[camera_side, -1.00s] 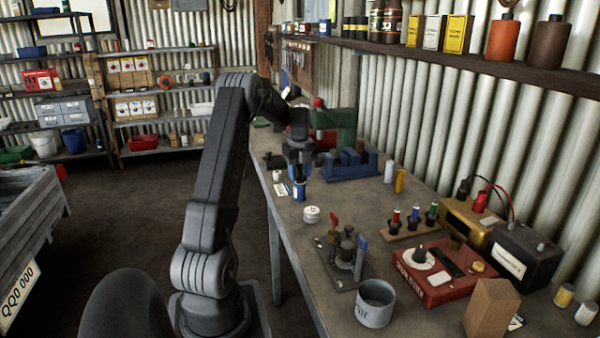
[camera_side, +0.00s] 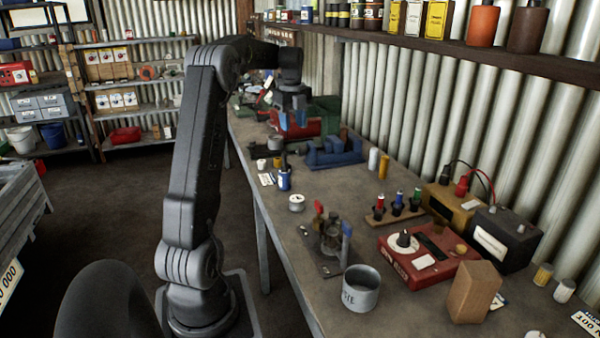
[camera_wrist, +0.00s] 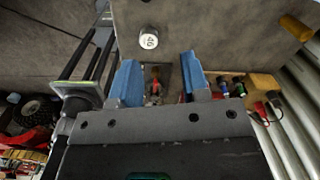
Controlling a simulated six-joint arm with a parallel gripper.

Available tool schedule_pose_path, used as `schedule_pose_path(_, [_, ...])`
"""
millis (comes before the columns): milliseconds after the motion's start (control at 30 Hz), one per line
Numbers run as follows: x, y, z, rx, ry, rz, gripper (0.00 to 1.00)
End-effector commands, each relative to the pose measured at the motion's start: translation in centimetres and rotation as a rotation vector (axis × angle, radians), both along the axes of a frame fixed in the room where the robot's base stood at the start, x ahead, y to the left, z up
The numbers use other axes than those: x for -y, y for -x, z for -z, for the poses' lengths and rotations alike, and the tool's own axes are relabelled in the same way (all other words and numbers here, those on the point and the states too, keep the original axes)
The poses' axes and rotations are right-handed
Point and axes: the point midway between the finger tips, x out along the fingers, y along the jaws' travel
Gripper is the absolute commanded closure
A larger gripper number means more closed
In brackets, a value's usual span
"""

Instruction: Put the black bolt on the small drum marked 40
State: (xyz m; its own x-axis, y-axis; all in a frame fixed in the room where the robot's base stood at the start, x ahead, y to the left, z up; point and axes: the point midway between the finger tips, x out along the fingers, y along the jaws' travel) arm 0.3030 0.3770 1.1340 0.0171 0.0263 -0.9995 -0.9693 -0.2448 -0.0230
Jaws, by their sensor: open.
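My gripper (camera_side: 292,122) is open and empty, raised over the bench by the green and red machinery. Its two blue fingers also show in the wrist view (camera_wrist: 158,64), with nothing held between them. A small white round drum top (camera_wrist: 149,40) marked 40 lies beyond the fingers; it appears to be the low white drum in the side view (camera_side: 296,202). A slim dark upright piece (camera_side: 284,161) shows at the top of a small blue can (camera_side: 284,181); it may be the black bolt, but it is too small to be sure. My gripper is apart from these.
A grey mug (camera_side: 360,290), a red box (camera_side: 430,258) and a blue vise (camera_side: 335,152) are also on the bench. The wall bounds the right.

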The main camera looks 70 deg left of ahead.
Motion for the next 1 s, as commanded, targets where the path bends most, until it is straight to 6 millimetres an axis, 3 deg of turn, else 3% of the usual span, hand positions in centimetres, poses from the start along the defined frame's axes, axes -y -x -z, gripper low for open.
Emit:
schedule_pose_path(133, [9.0,-2.9,-2.8,0.068,-0.046,-0.182,0.58])
schedule_pose_path(267, [17.4,-3.3,-4.1,0.153,-0.054,-0.388,0.58])
schedule_pose_path(400, [25.8,-1.8,-4.4,0.253,-0.019,-0.61,0.58])
schedule_pose_path(600, [35.5,3.0,-2.9,0.375,0.114,-0.92,0.58])
schedule_pose_path(700, [38.8,5.7,-1.6,0.408,0.2,-1.056,0.58])
schedule_pose_path(800, [40.9,7.9,-0.3,0.422,0.276,-1.164,0.58])
schedule_pose_path(1000, [42.5,9.9,1.1,0.422,0.355,-1.275,0.58])
